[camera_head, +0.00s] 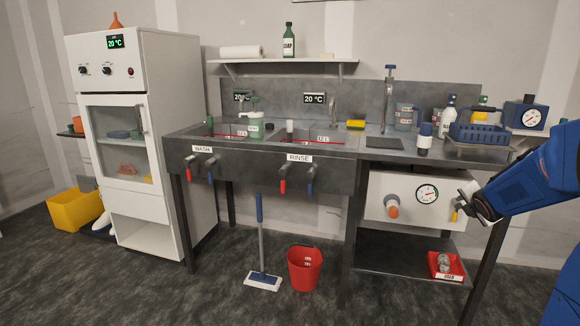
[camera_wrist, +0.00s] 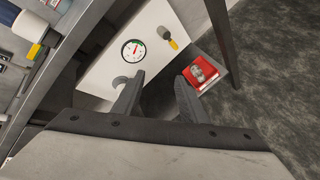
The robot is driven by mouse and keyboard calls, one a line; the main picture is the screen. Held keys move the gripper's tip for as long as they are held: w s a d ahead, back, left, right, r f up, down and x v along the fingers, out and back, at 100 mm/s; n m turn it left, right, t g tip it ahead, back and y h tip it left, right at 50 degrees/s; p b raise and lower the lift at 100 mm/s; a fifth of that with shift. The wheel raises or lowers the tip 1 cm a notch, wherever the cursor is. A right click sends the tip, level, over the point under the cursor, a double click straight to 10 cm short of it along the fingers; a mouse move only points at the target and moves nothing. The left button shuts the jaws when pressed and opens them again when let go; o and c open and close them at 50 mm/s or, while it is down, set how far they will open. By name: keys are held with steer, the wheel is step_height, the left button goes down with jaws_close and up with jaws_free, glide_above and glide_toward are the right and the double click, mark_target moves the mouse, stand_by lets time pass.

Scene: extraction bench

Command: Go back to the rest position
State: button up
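My gripper (camera_head: 468,206) is at the right in the head view, at the end of my blue arm and in front of the right end of the white box with a gauge. In the wrist view my gripper (camera_wrist: 158,90) shows two dark fingers spread apart with nothing between them. The white box (camera_head: 408,215) hangs under the bench; in the wrist view the white box (camera_wrist: 152,28) lies beyond the fingers. Its yellow handle (camera_wrist: 173,44) is apart from the fingers in that view.
The steel bench (camera_head: 345,157) has two sinks labelled WASH and RINSE. A red tray (camera_head: 447,266) sits on the lower shelf. A white cabinet (camera_head: 165,60) stands left. The front floor is clear.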

steer(key=s+a+f+m+g+y, duration=0.1)
steer(key=s+a+m+g, duration=0.1)
steer(key=s+a+m, duration=0.5)
steer(key=s+a+f+m+g+y, duration=0.1)
steer(key=s+a+m+g+y, duration=0.1)
steer(key=s+a+m, duration=0.5)
steer(key=s+a+f+m+g+y, duration=0.1)
steer(key=s+a+m, duration=0.6)
steer(key=s+a, duration=0.9)
steer(key=s+f+g, duration=0.1)
steer(key=s, duration=1.1)
steer(key=shift+s+m, duration=0.2)
steer(key=shift+m, duration=0.2)
